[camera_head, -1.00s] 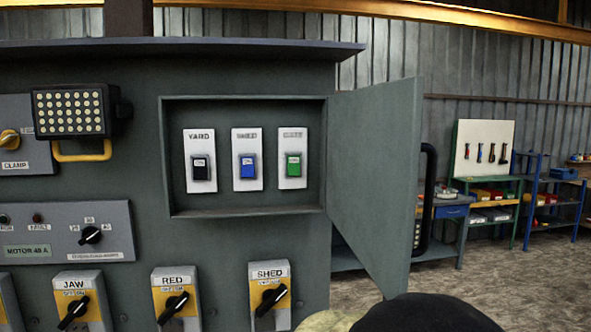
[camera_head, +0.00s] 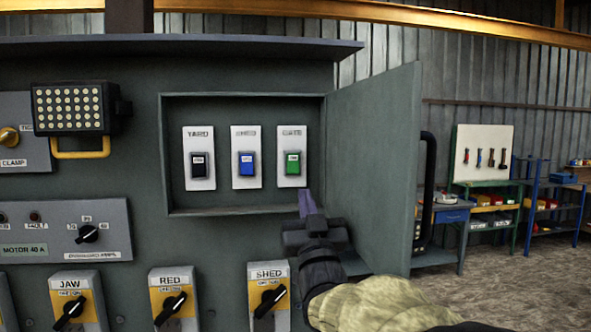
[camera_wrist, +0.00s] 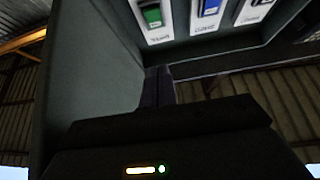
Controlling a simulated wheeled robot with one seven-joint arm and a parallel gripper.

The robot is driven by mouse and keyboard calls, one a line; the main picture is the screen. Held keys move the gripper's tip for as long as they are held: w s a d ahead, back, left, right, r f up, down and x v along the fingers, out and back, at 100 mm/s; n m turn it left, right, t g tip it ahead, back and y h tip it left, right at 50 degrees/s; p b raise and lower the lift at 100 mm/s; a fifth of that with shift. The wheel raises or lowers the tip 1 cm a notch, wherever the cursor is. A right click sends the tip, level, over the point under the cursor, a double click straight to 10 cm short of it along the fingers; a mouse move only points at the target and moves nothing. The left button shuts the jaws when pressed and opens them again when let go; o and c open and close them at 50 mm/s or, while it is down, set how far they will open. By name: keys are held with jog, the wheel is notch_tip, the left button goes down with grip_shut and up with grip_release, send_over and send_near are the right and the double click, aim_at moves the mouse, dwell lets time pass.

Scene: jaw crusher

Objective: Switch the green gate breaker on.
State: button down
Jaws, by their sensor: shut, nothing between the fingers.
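The green gate breaker (camera_head: 292,163) is a green rocker on a white plate, the rightmost of three inside an open recessed box. It also shows at the top of the wrist view (camera_wrist: 152,15), left of the blue one. My gripper (camera_head: 306,200) is shut and empty, its fingertips pointing up just below and slightly right of the green breaker's plate, near the box's lower right edge. In the wrist view the fingers (camera_wrist: 157,88) stand below the green breaker. I cannot tell whether the fingertips touch anything. The rocker's exact position is too small to read.
The blue breaker (camera_head: 246,164) and the black yard breaker (camera_head: 199,165) sit left of the green one. The box's open door (camera_head: 375,165) stands out close on the right. Rotary switches, including the shed switch (camera_head: 268,298), line the panel below.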

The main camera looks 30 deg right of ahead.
jog(key=shift+r, duration=0.25)
